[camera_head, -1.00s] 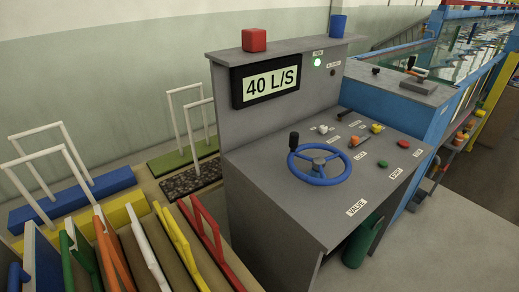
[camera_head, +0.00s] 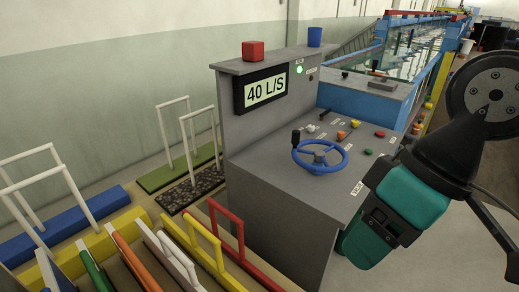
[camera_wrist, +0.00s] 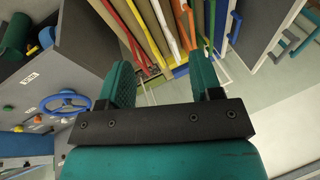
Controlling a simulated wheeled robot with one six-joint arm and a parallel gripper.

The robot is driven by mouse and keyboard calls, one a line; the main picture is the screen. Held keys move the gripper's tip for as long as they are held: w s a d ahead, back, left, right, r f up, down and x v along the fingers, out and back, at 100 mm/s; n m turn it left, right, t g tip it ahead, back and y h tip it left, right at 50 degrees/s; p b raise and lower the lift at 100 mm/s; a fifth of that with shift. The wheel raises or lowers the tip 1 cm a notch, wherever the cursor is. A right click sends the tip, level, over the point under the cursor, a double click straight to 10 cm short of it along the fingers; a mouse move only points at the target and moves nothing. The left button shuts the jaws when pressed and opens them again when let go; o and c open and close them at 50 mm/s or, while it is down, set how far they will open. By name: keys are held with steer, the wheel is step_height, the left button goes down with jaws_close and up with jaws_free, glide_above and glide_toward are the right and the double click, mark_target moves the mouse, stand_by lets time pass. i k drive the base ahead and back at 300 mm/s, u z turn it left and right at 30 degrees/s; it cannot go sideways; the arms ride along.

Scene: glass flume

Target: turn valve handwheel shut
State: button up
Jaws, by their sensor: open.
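The blue valve handwheel (camera_head: 320,157) lies on the sloped grey console top, with a black knob (camera_head: 296,137) standing up on its left rim. A white "VALVE" label (camera_head: 357,188) sits at the console's front edge. In the wrist view the handwheel (camera_wrist: 66,103) is at the left, clear of the fingers. My gripper (camera_wrist: 162,80) is open and empty, its two teal fingers apart. In the head view my teal and black arm end shows at the right, in front of the console, apart from the wheel; the fingertips are not clear there.
A red block (camera_head: 253,50) and a blue cup (camera_head: 314,37) stand on top. Small buttons sit behind the wheel. Coloured handled boards (camera_head: 190,240) stand at the left. The water flume (camera_head: 408,52) runs behind.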

mark_target(320, 155)
steer(key=z, duration=0.5)
steer(key=k, duration=0.65)
steer(key=z, duration=0.6)
steer(key=i, duration=1.25)
steer(key=u, duration=1.15)
steer(key=i, duration=0.4)
steer(key=u, duration=0.35)
